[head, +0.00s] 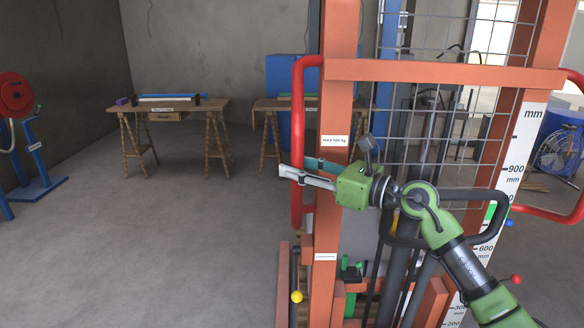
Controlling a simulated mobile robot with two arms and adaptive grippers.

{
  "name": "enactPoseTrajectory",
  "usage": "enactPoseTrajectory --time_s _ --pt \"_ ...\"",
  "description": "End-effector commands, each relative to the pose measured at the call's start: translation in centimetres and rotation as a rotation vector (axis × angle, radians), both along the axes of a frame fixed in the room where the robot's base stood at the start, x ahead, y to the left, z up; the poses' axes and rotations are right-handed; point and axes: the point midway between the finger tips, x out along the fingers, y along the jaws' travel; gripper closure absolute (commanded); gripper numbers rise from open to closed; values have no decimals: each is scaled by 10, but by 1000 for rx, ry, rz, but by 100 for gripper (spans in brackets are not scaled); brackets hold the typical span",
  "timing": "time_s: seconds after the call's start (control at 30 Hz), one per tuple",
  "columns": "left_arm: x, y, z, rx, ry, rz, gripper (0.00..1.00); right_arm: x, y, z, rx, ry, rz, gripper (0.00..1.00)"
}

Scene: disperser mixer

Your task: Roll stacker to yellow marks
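The stacker (440,72) stands close in front of me on the right, an orange steel frame with a wire mesh guard, a mast and a height scale. Its left red handle (298,110) runs upright along the left post. Its right red handle (572,215) is partly cut off by the picture edge. My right gripper (287,173) lies across the left red handle, with one finger passing in front of it. The other finger is partly hidden, so I cannot tell how tightly they close. My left gripper is out of view. No yellow floor marks show.
Two wooden trestle tables, a left one (195,105) and a right one (270,104), stand by the back wall. A blue machine with a red wheel (16,94) is at far left. A blue fan (560,150) is at far right. The concrete floor left of the stacker is clear.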

Motion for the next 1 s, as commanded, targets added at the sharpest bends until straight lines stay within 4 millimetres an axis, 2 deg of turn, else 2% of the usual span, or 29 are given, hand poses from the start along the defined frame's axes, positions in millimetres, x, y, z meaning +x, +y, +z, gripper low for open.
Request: enactPoseTrajectory --time_s 0.2,0.43,0.6,0.9,0.93,1.0 --pt "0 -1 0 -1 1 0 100 -28 -40 -1 -5 -2 -8 65" --pt "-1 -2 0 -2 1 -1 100 -57 -71 0 -4 1 -4 65" --pt "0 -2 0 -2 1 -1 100 -67 -82 1 -4 0 -1 65" --pt "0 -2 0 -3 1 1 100 -69 -84 2 -2 -1 0 65" --pt "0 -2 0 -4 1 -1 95 -69 -83 2 -2 -1 0 65" --pt "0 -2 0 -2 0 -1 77 -69 -82 2 14 3 1 65"
